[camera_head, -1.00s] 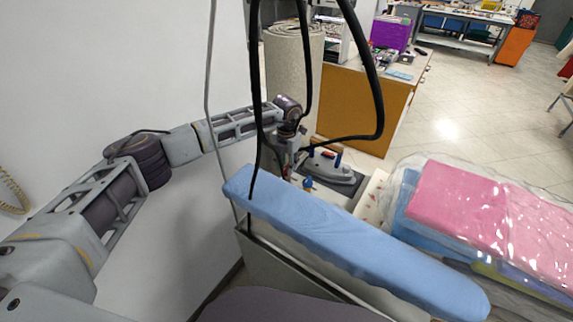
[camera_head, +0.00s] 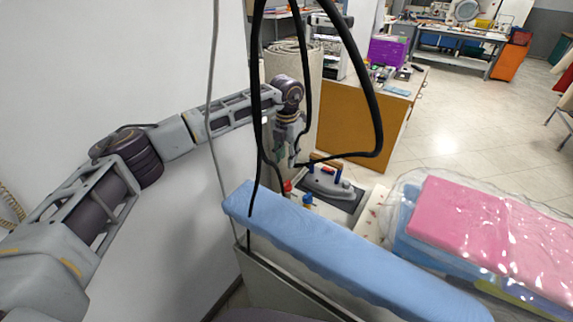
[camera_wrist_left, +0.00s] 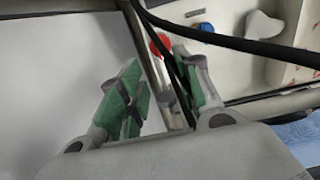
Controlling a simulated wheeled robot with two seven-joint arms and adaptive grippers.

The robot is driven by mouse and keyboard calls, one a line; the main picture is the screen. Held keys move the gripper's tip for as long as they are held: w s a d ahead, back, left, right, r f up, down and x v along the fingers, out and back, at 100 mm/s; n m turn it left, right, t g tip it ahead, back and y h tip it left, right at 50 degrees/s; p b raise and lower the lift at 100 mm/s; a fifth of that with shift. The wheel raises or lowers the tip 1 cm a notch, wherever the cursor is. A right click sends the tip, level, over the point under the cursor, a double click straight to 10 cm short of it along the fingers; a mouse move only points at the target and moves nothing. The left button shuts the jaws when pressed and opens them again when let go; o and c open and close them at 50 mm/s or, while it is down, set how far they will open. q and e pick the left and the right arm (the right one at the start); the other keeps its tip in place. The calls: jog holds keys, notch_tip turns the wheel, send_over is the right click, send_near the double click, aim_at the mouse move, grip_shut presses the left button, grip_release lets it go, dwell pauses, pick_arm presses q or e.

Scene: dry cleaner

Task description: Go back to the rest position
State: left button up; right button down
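My left arm reaches in from the left in the head view, and its gripper (camera_head: 288,160) points down beside the steam iron (camera_head: 332,182). The iron rests on a dark pad and stands apart from the gripper. In the left wrist view, the two green-padded fingers (camera_wrist_left: 162,80) are spread with nothing gripped between them. A black cable passes behind or between them; I cannot tell which. My right gripper is in neither view.
A narrow blue ironing board (camera_head: 330,245) crosses the front. Black cables (camera_head: 375,110) hang near my left gripper. Pink wrapped laundry (camera_head: 480,220) lies at the right. A red knob (camera_wrist_left: 160,44) and a blue knob (camera_wrist_left: 207,27) are close to the fingers. A white wall is at left.

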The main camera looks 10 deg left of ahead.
pick_arm(q)
jog(key=shift+r, duration=0.45)
